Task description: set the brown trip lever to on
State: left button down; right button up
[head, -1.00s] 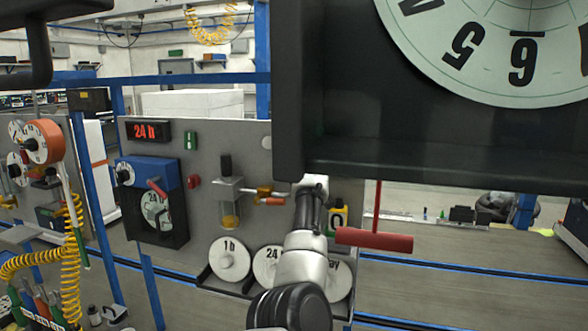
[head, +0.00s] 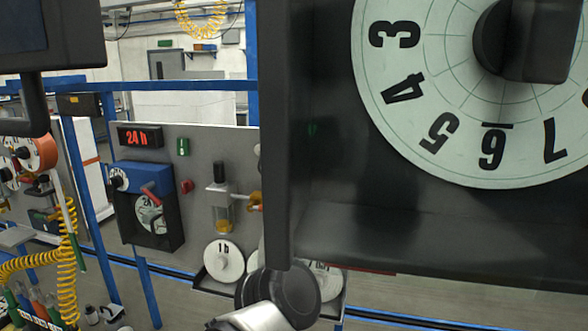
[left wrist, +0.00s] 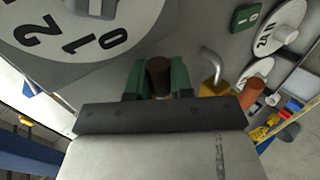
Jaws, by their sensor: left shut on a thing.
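In the left wrist view, the two green-padded fingers of my left gripper (left wrist: 160,80) are shut on the brown trip lever (left wrist: 159,66). Its dark brown, rounded end shows between the fingers; the rest is hidden. In the head view, the lever and left gripper cannot be seen. An arm link of mine shows low in the middle, passing beside the large black dial box. My right gripper is in neither view.
The large white numbered dial (head: 470,140) in its black box fills the right of the head view. A grey panel (head: 200,165) carries a 24 h display (head: 140,137), a blue timer (head: 140,178) and a 1 h disc (head: 224,262). A brass valve (left wrist: 215,85) is right of my left gripper.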

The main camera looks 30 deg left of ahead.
pick_arm(q)
jog(key=shift+r, duration=0.15)
dwell(0.5)
jog(key=c, duration=1)
grip_release()
jog(key=b+v, duration=0.5)
jog(key=v, duration=0.5)
jog(key=shift+s+b, duration=0.3)
jog(key=shift+s, duration=0.05)
jog(key=shift+a, duration=0.1)
